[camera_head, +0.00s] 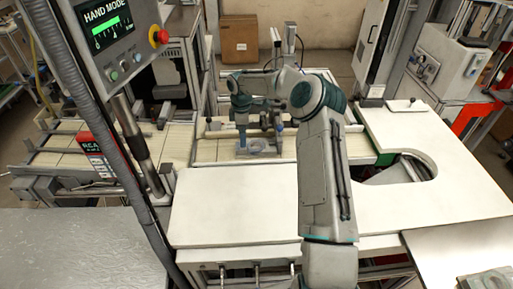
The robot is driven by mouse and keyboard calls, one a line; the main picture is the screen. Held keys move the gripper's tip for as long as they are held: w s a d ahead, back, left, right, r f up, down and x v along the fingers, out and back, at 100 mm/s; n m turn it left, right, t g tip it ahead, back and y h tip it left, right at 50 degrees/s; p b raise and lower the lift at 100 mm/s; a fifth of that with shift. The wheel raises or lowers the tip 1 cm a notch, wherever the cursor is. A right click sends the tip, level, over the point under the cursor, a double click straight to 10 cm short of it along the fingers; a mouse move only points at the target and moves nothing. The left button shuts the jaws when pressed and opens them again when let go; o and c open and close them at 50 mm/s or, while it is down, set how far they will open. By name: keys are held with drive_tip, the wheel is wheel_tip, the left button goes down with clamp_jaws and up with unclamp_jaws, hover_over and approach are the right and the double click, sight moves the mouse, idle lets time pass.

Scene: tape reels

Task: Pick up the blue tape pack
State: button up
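My arm reaches forward and bends left, with the wrist turned down. My gripper (242,142) is low over a small grey fixture (272,154) on the pale slatted surface. A small blue-grey round thing (258,146) sits on the fixture, just right of my gripper tip. It may be the blue tape pack, but it is too small to be sure. I cannot tell whether my gripper touches it. The fingers are too small to show whether they are open or shut.
A white tabletop (235,205) with a rounded cutout on the right lies in front. A grey post with a control panel (110,40) stands at left. A red box (97,150) is on the left slatted surface. A metal plate (80,245) is at lower left.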

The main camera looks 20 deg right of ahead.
sight(255, 148)
drive_tip(key=shift+w+d+f, duration=0.1)
drive_tip(key=shift+f, duration=1.8)
drive_tip(key=shift+w+d+f, duration=0.1)
drive_tip(key=shift+f, duration=1.8)
drive_tip(key=c, duration=0.9)
